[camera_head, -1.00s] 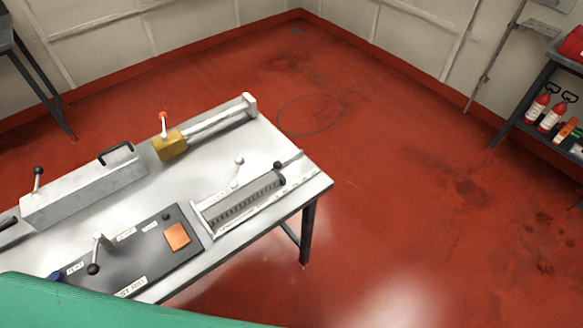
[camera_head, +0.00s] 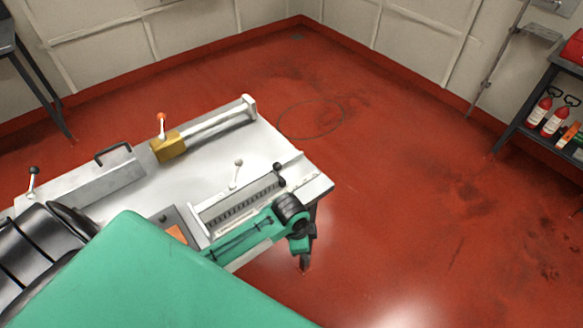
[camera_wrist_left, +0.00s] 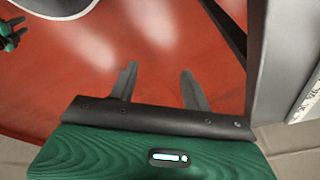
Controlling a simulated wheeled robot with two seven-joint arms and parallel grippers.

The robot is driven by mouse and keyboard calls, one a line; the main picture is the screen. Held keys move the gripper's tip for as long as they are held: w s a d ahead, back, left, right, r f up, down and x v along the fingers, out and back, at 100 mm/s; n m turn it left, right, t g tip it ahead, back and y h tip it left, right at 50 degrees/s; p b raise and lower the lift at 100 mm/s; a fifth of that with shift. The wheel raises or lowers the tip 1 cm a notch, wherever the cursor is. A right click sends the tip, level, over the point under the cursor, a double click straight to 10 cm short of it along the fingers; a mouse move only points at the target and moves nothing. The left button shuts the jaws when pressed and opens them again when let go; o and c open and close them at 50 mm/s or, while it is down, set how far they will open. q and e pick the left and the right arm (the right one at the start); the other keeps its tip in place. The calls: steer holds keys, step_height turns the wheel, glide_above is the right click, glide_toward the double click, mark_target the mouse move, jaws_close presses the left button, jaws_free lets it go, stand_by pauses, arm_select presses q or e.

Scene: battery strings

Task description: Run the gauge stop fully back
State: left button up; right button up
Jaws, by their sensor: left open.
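A slotted gauge bed (camera_head: 240,205) with a scale strip lies along the front right of the steel bench. A black ball knob (camera_head: 277,168) stands at its right end, and a pale-knobbed lever (camera_head: 236,174) stands behind it. I cannot tell which part is the stop. My left arm reaches across the bench front, hiding part of the scale strip. Its wrist is beside the bed's right end. My left gripper (camera_wrist_left: 159,70) is open and empty in the wrist view, with red floor beyond its fingers. A small green-and-black part (camera_wrist_left: 8,36), possibly my right gripper, shows at the upper left.
A yellow block (camera_head: 168,147) with an orange-knobbed lever sits on a rail at the back of the bench (camera_head: 208,165). A grey housing with a handle (camera_head: 95,185) is at the left. A shelf (camera_head: 545,140) with red bottles stands far right. Floor right of the bench is clear.

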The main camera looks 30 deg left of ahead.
arm_select(q)
steer(key=w+a+r+m, duration=0.2)
steer(key=w+r+m, duration=0.2)
steer(key=w, duration=0.2)
steer(key=m+g+y, duration=0.3)
steer(key=m+g, duration=0.1)
steer(key=m, duration=0.5)
glide_toward(278, 163)
steer(key=p+x, duration=0.2)
steer(key=x, duration=0.9)
steer(key=shift+f+p, duration=0.35)
jaws_close()
